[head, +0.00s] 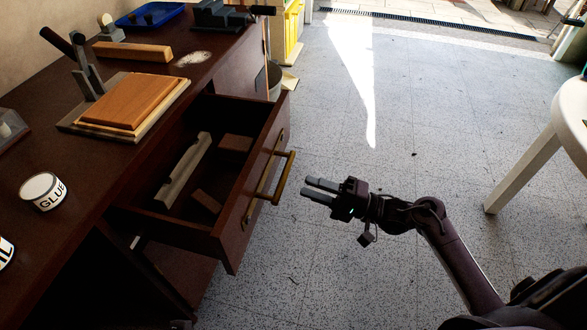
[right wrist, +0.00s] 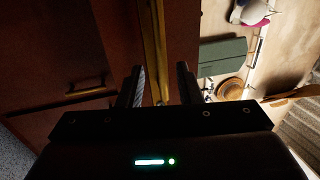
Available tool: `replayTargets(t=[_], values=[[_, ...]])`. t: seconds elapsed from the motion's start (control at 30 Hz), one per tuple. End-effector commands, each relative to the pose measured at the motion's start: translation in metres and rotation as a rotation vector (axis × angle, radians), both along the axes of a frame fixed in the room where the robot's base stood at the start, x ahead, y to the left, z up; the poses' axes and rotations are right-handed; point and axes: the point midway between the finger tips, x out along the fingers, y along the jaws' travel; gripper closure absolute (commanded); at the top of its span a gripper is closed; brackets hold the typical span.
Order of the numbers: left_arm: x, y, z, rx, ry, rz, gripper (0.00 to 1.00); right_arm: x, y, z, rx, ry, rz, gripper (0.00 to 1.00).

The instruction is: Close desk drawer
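The desk drawer (head: 238,212) of the dark brown desk is pulled out. Its brass bar handle (head: 272,178) is on the drawer front. Inside the drawer lie a long light wooden piece (head: 184,170) and small brown blocks (head: 235,144). My right gripper (head: 312,188) is open and empty, just to the right of the handle, fingers pointing towards it with a gap. In the right wrist view, a brass bar (right wrist: 155,45) shows between and beyond the parted fingers (right wrist: 159,86). My left gripper is not in view.
The desktop (head: 90,185) holds a glue tin (head: 43,191), a wooden board (head: 130,101), a blue tray (head: 150,16) and a vise (head: 222,14). A white table (head: 570,110) stands at right. The speckled floor (head: 390,120) between is clear.

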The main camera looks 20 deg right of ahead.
Motion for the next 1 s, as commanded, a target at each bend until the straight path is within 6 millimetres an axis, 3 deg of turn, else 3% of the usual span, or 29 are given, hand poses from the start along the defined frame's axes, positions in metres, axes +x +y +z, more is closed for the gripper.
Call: replayTargets(t=[0.4, 0.8, 1.0], values=[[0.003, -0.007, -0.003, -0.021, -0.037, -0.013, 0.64, 0.034, 0.050, 0.014, 0.000, -0.003, 0.001, 0.68], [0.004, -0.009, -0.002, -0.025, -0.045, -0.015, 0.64, 0.039, 0.058, 0.016, -0.001, -0.001, 0.000, 0.68], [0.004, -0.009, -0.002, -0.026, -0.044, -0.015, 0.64, 0.039, 0.058, 0.016, -0.001, 0.000, 0.000, 0.93]])
